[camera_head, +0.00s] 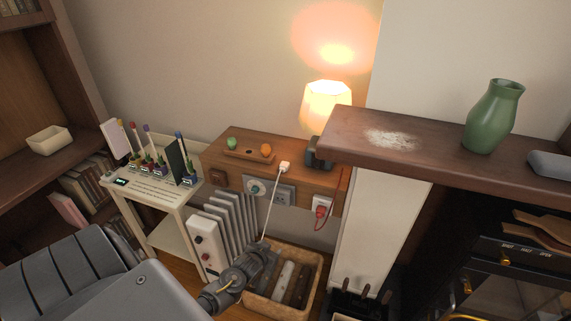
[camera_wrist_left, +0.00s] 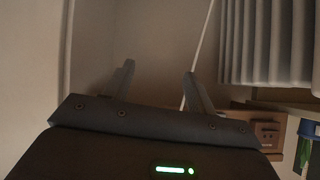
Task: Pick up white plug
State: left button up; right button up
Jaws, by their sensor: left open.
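The white plug (camera_head: 285,167) lies on top of the wooden wall shelf (camera_head: 225,149), near its front edge. Its white cord (camera_head: 270,207) hangs down in front of the shelf toward my left gripper (camera_head: 262,254). The gripper is well below the plug, in front of the radiator and beside the basket. In the left wrist view my left gripper (camera_wrist_left: 160,70) is open, with nothing visible between its fingers. A pale cord (camera_wrist_left: 204,42) runs behind the right finger there. The plug is not visible in that view. My right gripper is not in view.
A red plug (camera_head: 320,212) sits in a socket on the shelf front. The white radiator (camera_head: 232,220) and a wicker basket (camera_head: 312,285) are below. A dark mantel (camera_head: 430,150) holding a green vase (camera_head: 493,118) juts out at right.

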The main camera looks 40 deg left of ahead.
pick_arm(q)
jog(key=w+a+r+n+t+y, duration=0.1)
jog(key=w+a+r+t, duration=0.15)
jog(key=r, duration=0.55)
jog(key=w+a+r+t, duration=0.1)
jog(key=w+r, duration=0.3)
jog(key=r, duration=0.3)
jog(key=n+t, duration=0.1)
send_near(282, 168)
jog(key=shift+y, duration=0.3)
jog(key=x, duration=0.3)
jog(key=f+x, duration=0.1)
jog(key=x, duration=0.1)
jog(key=shift+w+d+p, duration=0.15)
jog(key=shift+d+p, duration=0.05)
jog(key=shift+p, duration=0.15)
jog(key=shift+w+a+r, duration=0.15)
jog(key=shift+w, duration=0.3)
jog(key=x, duration=0.4)
jog(key=shift+w+a+p, duration=0.1)
jog(key=shift+w+p, duration=0.1)
jog(key=shift+p, duration=0.1)
jog(key=c, duration=1.1)
jog(key=shift+o, duration=0.2)
